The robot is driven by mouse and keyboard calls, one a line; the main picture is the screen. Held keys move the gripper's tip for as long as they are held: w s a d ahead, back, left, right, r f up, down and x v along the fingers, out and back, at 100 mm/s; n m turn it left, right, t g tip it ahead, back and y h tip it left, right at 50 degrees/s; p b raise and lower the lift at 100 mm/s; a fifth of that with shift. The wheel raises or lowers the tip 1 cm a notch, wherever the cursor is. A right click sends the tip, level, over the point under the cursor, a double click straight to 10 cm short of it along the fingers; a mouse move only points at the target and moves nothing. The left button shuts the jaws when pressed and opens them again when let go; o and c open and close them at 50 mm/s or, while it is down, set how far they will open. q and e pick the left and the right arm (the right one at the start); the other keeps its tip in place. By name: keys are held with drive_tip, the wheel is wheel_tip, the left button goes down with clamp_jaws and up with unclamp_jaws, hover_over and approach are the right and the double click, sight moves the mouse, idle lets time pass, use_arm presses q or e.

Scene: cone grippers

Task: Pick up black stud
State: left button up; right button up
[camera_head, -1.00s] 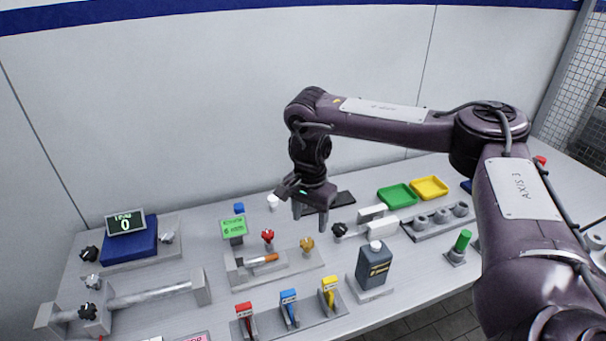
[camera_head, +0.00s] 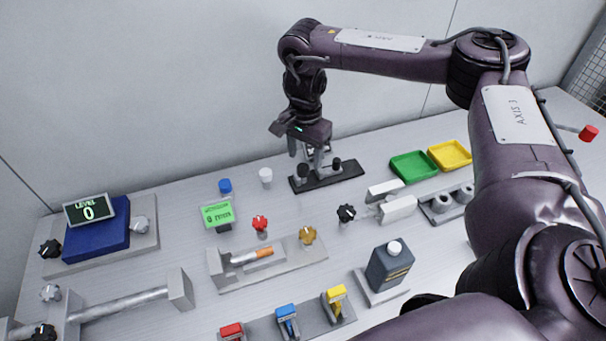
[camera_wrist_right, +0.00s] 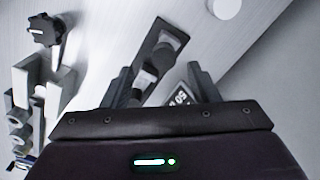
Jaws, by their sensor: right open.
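A black strip (camera_head: 325,180) lies on the bench in the head view and carries short dark studs. One black stud (camera_head: 302,172) is at its left end and another (camera_head: 337,164) is further right. My right gripper (camera_head: 307,153) is open, pointing down at the strip. In the right wrist view, the strip (camera_wrist_right: 160,47) runs up from between the open fingers (camera_wrist_right: 159,78). A stud with a pale top (camera_wrist_right: 147,76) shows between the fingers, apart from both. Its exact height against the fingertips is unclear. My left gripper is not in view.
A white knob (camera_head: 265,176) and a blue knob (camera_head: 225,187) stand left of the strip. A black star knob (camera_head: 346,213) and white blocks (camera_head: 398,208) are in front. Green (camera_head: 413,166) and yellow (camera_head: 450,154) trays lie to the right. A wall rises close behind.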

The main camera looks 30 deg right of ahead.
sight(303, 167)
drive_tip(key=f, duration=0.2)
drive_tip(key=f+p, duration=0.1)
drive_tip(key=f, duration=0.1)
drive_tip(key=shift+w+a, duration=0.1)
drive_tip(key=shift+w, duration=0.15)
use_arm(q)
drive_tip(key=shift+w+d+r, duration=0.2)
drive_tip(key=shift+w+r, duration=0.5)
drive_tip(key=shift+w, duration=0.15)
use_arm(e)
drive_tip(key=c, duration=1.1)
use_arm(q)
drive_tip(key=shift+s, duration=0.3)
use_arm(e)
drive_tip(key=shift+c, duration=0.2)
